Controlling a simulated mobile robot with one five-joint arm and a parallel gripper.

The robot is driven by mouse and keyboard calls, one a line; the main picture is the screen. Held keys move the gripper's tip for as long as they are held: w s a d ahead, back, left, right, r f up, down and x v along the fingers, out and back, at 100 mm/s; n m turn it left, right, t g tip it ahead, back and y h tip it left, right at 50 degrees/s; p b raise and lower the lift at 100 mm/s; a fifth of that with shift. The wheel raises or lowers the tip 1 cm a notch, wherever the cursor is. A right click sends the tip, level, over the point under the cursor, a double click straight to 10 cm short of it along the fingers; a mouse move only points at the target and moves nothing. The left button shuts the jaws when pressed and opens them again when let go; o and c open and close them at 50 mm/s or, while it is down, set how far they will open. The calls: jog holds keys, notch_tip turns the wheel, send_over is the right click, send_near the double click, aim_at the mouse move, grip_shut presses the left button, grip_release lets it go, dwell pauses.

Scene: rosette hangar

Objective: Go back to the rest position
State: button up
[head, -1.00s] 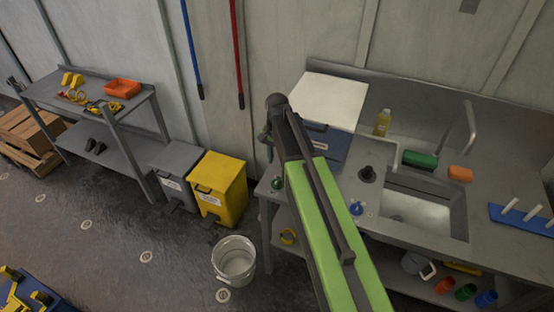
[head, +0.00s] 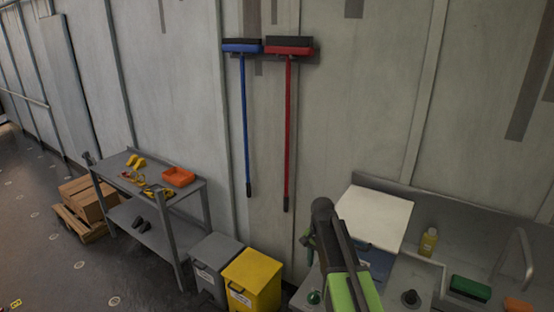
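My arm, with a green link and dark joints, rises from the bottom of the head view, right of the middle. Its upper end stands in front of the left end of the sink counter (head: 405,283), by a white-topped box (head: 375,217). My gripper is not clearly seen; the end of the arm points away and is hidden behind the dark joint. I cannot see anything held.
A grey workbench (head: 188,188) with an orange tray (head: 178,177) stands at the left. A grey bin (head: 216,254) and a yellow bin (head: 252,280) stand beside it. A blue broom (head: 245,120) and a red broom (head: 288,130) hang on the wall. Floor at far left is open.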

jog(key=s+a+f+n+b, duration=0.1)
jog(key=s+f+n+b, duration=0.6)
jog(key=s+f, duration=0.3)
jog(key=s+b, duration=0.1)
jog(key=s, duration=0.3)
jog(key=shift+s+f, duration=0.15)
jog(key=shift+s, duration=0.2)
jog(key=shift+a, duration=0.1)
